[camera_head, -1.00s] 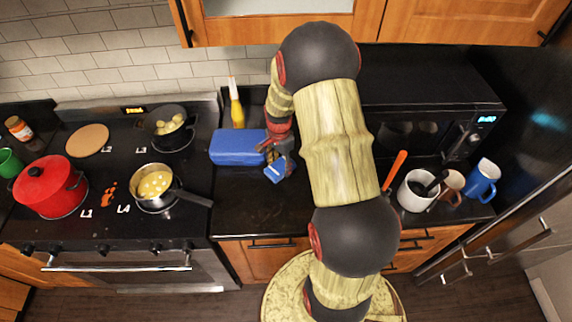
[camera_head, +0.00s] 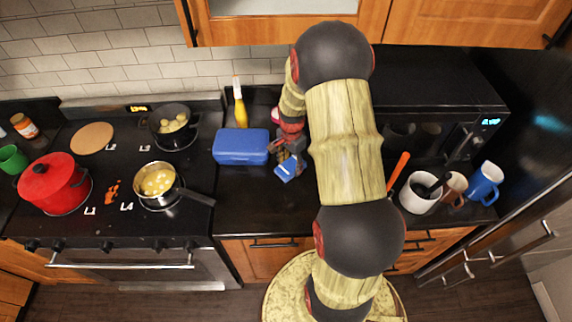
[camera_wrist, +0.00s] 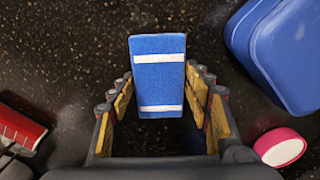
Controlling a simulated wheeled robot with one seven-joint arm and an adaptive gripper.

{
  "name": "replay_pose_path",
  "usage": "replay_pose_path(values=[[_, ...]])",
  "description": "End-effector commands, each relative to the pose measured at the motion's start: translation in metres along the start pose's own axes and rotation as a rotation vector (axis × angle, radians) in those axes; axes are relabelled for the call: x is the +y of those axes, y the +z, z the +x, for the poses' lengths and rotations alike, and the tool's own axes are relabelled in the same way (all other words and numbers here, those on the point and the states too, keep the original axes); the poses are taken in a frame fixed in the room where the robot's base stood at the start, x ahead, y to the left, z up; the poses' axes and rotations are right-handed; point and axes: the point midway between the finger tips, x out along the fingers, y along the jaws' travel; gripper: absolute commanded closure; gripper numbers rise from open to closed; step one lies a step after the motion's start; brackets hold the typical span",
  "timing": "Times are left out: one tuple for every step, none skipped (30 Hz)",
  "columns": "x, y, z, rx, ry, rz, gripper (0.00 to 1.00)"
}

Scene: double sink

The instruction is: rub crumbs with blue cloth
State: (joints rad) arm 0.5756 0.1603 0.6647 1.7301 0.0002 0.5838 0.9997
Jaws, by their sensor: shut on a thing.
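The blue cloth (camera_wrist: 158,75) with two white stripes is between my gripper's fingers (camera_wrist: 160,95) in the wrist view, its far end sticking out past the tips. In the head view the cloth (camera_head: 287,170) shows as a small blue piece at the end of my gripper (camera_head: 289,158), over the black counter just right of the blue box. My gripper is shut on the cloth. Orange-red crumbs (camera_head: 113,190) lie on the black stovetop at the left, between the red pot and the saucepan, well apart from my gripper.
The blue box (camera_head: 241,147) stands close left of my gripper, with a yellow bottle (camera_head: 239,107) behind it. A saucepan (camera_head: 158,185) with its handle pointing right and a red pot (camera_head: 54,184) flank the crumbs. Mugs (camera_head: 484,183) stand at the right. The counter front is clear.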

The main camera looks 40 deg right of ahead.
Motion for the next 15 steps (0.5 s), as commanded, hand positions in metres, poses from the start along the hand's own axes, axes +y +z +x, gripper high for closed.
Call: replay_pose_path(values=[[0.003, 0.000, 0.003, -0.002, 0.005, -0.001, 0.71], [0.004, 0.000, 0.003, -0.003, 0.006, -0.001, 0.71], [0.005, -0.001, 0.003, -0.003, 0.006, -0.001, 0.71], [0.006, -0.002, 0.003, -0.003, 0.006, 0.000, 0.71], [0.007, -0.004, 0.003, -0.003, 0.007, 0.000, 0.71], [0.009, -0.006, 0.003, -0.003, 0.007, 0.001, 0.71], [0.011, -0.008, 0.003, -0.003, 0.007, 0.002, 0.71], [0.012, -0.010, 0.003, -0.004, 0.007, 0.002, 0.71], [0.015, -0.012, 0.003, -0.004, 0.007, 0.002, 0.71], [0.016, -0.014, 0.003, -0.004, 0.008, 0.001, 0.71], [0.018, -0.015, 0.002, -0.004, 0.008, 0.001, 0.71], [0.020, -0.018, 0.002, -0.004, 0.008, 0.002, 0.71], [0.021, -0.020, 0.002, -0.004, 0.008, 0.003, 0.71], [0.023, -0.022, 0.002, -0.004, 0.008, 0.002, 0.71], [0.025, -0.024, 0.002, -0.004, 0.008, 0.002, 0.71]])
